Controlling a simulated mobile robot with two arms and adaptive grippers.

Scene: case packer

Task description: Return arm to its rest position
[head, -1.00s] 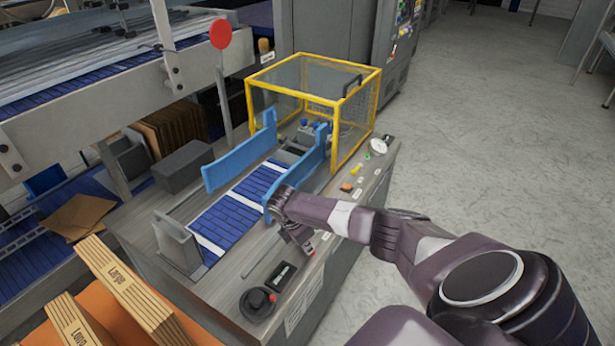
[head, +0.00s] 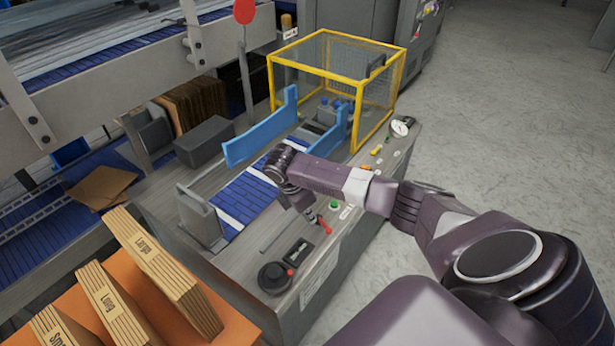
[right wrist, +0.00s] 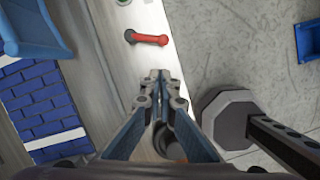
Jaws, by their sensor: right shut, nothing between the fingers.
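My right arm comes in from the lower right of the head view and reaches over the case packer's grey table (head: 255,238). My right gripper (head: 312,218) points down above the table's front edge, close to a red lever handle (head: 325,225). In the right wrist view its fingers (right wrist: 160,78) are shut together with nothing between them. The red handle (right wrist: 150,39) lies just beyond the fingertips there, with a visible gap. My left gripper is not in view.
A blue belt (head: 243,203) runs between blue side guides (head: 262,137) toward a yellow-framed guard cage (head: 335,47). A black round knob (head: 275,277) sits at the near end. Flat cardboard cases (head: 165,265) stand on an orange surface at lower left. Grey floor (head: 500,120) is open at right.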

